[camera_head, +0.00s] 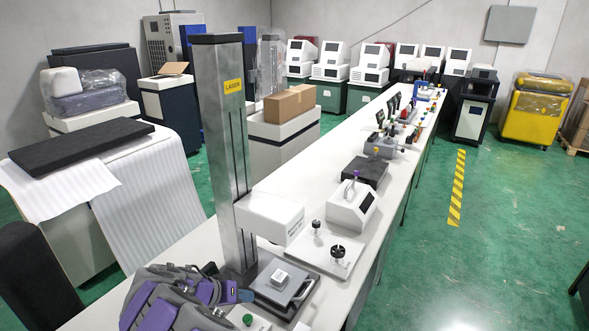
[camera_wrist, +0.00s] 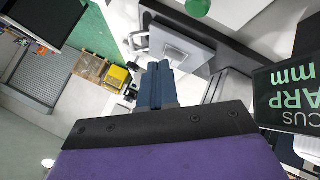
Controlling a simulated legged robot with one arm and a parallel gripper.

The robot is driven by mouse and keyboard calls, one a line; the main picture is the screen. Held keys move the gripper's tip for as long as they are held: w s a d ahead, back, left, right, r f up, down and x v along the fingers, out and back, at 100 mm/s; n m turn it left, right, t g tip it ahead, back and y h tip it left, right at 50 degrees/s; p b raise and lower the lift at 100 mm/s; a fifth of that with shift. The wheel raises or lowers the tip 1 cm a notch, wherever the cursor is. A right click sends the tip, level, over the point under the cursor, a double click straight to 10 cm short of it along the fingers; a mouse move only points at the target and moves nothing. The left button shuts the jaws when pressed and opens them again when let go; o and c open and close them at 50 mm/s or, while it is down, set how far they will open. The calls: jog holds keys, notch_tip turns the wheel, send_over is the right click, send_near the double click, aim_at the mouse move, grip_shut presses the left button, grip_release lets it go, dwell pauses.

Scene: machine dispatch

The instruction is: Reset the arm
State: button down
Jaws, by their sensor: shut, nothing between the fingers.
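My purple and grey arm is folded low at the bottom of the head view, over the near end of the long white bench (camera_head: 392,168). My gripper (camera_head: 243,296) is at its right end, beside the laser machine's base plate. In the wrist view the two dark blue fingers of my gripper (camera_wrist: 160,70) lie together, shut, with nothing between them. They point toward the grey plate (camera_wrist: 196,52) of the laser machine; whether they touch it I cannot tell. In the head view a small white block (camera_head: 281,278) sits on that plate.
The laser machine's tall metal column (camera_head: 226,150) stands right behind my gripper, with a white head (camera_head: 270,217) jutting over the plate. A green button (camera_head: 247,320) is close by. A black screen with green text (camera_wrist: 290,88) shows in the wrist view.

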jog(key=s+d+r+m+g, duration=0.1)
jog(key=s+d+r+g, duration=0.2)
jog(key=d, duration=0.6)
jog(key=s+d+r+m+g, duration=0.1)
jog(key=s+d+r, duration=0.1)
jog(key=d+r, duration=0.6)
jog(key=s+d+r+m+g, duration=0.1)
jog(key=s+d+r, duration=0.15)
jog(key=d, duration=0.85)
jog(key=s+d+g+y, duration=0.1)
jog(key=s+d+y, duration=0.15)
jog(key=s, duration=0.45)
jog(key=s+d+g+y, duration=0.1)
jog(key=s+d, duration=0.2)
jog(key=s, duration=0.4)
jog(key=s+a+n+y, duration=0.1)
jog(key=s, duration=0.6)
jog(key=s+a+f+n+g+y, duration=0.1)
jog(key=s+n+y, duration=0.1)
jog(key=s, duration=0.4)
jog(key=shift+s+a+f, duration=0.2)
jog(key=shift+s+f, duration=0.05)
jog(key=shift+s, duration=0.15)
